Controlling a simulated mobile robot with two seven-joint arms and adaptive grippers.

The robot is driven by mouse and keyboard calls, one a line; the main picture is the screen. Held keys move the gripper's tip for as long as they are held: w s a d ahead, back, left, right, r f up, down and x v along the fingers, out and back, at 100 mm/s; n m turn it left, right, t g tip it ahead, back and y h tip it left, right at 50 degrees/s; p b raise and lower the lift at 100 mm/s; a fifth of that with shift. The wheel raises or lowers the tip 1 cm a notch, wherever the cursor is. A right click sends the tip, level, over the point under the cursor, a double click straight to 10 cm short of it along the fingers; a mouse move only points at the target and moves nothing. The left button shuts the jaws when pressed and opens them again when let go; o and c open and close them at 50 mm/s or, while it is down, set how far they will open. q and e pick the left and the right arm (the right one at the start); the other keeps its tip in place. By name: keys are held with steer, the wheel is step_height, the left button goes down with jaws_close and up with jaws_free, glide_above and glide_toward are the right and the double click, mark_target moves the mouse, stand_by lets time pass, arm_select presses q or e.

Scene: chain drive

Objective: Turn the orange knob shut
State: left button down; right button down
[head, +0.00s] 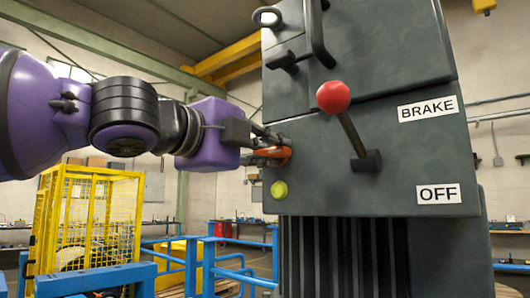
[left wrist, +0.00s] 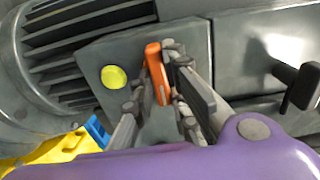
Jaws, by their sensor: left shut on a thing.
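The orange knob (head: 279,152) sits on the left side of the dark grey machine panel (head: 420,165), above a yellow-green button (head: 279,190). My left gripper (head: 272,150) reaches it from the left and is shut on it. In the left wrist view the orange knob (left wrist: 157,72) stands between the fingers of my left gripper (left wrist: 162,80), and the yellow button (left wrist: 114,77) is to its left. Part of the knob is hidden by the fingers. My right gripper is not in view.
A dark handle (head: 318,40) is above. A yellow cage (head: 88,215) and blue rails (head: 195,262) stand behind at left.

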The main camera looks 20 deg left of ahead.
arm_select(q)
steer(key=shift+n, duration=1.5)
steer(key=n, duration=0.4)
steer(key=shift+n, duration=0.3)
steer(key=n, duration=0.6)
steer(key=shift+b, duration=0.35)
steer(key=shift+n+b, duration=0.45)
steer(key=shift+n, duration=1.65)
steer(key=c, duration=1.7)
jaws_free()
